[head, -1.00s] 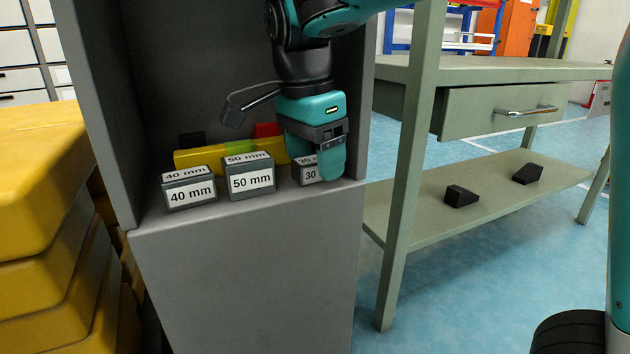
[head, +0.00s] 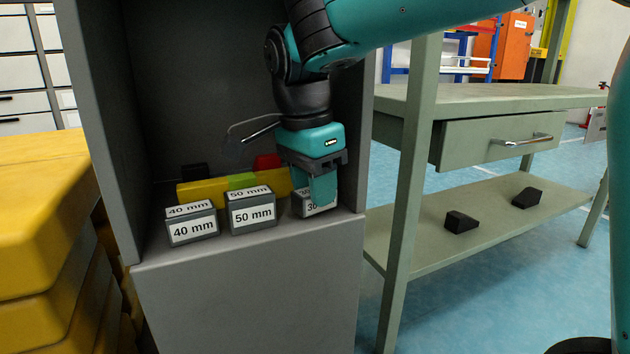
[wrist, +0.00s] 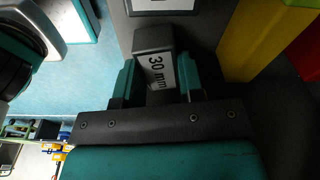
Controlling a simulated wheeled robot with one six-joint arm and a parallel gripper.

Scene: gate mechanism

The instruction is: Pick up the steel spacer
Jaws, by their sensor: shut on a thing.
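The steel spacer appears to be the small grey block labelled 30 mm (head: 304,207), at the right end of a row on the grey cabinet shelf. In the wrist view the 30 mm block (wrist: 155,39) sits between both teal fingers, its label facing the camera. My gripper (head: 319,192) points down and is shut on this block. The fingers hide part of it in the head view. I cannot tell whether it is clear of the shelf.
Blocks labelled 50 mm (head: 252,212) and 40 mm (head: 192,229) stand to the left. A yellow bar (head: 205,193) with green and red pieces lies behind. The cabinet's right wall (head: 361,130) is close to my gripper. A green workbench (head: 480,95) stands at right.

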